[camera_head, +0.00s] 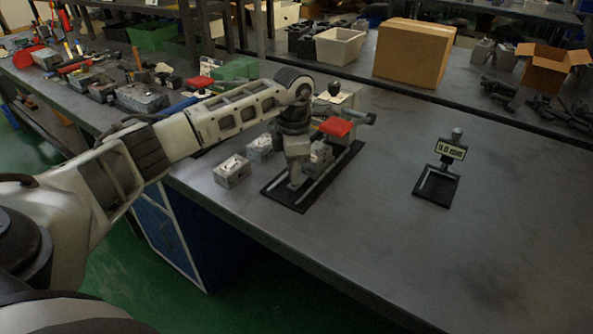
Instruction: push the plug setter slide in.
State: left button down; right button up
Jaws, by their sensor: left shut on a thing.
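The plug setter stands on the grey table, with a black base plate (346,163), light rails and a red part (336,127) on top. A grey valve block (320,155) sits on it, just right of my left gripper. My left arm reaches in from the left, and the left gripper (296,181) points down over the front left part of the base. It is shut at the plug setter slide, which it mostly hides, so the exact grip is not clear. My right gripper is out of view.
Two grey valve blocks (232,171) stand left of the base. A small display stand (437,182) reading about 9.0 mm stands at the right. A cardboard box (414,54) and a pale bin (340,46) are behind. The table between setter and display is clear.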

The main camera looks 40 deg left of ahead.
pick_arm(q)
jog(key=c, duration=1.2)
grip_release()
jog(key=shift+r, duration=0.1)
notch_tip(320, 180, up, 16)
jog(key=shift+c, duration=0.2)
